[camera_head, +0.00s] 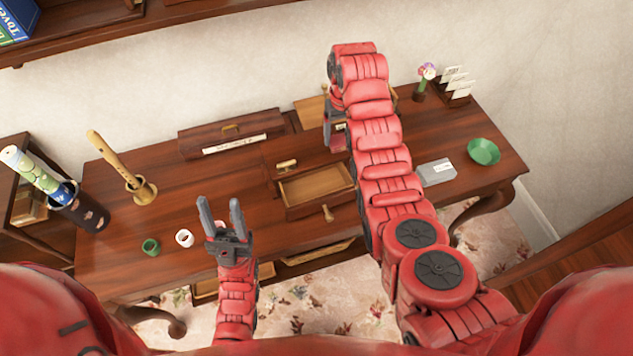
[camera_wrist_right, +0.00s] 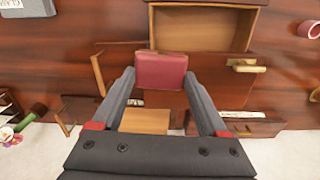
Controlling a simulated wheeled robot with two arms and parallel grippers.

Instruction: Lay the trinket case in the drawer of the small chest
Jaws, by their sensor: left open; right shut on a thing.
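The trinket case (camera_wrist_right: 161,69) is a small dark red box. In the right wrist view it sits between the fingertips of my right gripper (camera_wrist_right: 160,80), which is shut on it. The drawer (camera_wrist_right: 205,27) is beyond the case in the wrist view. My left gripper (camera_head: 222,215) is open and empty.
The desk between brass pot and chest is clear.

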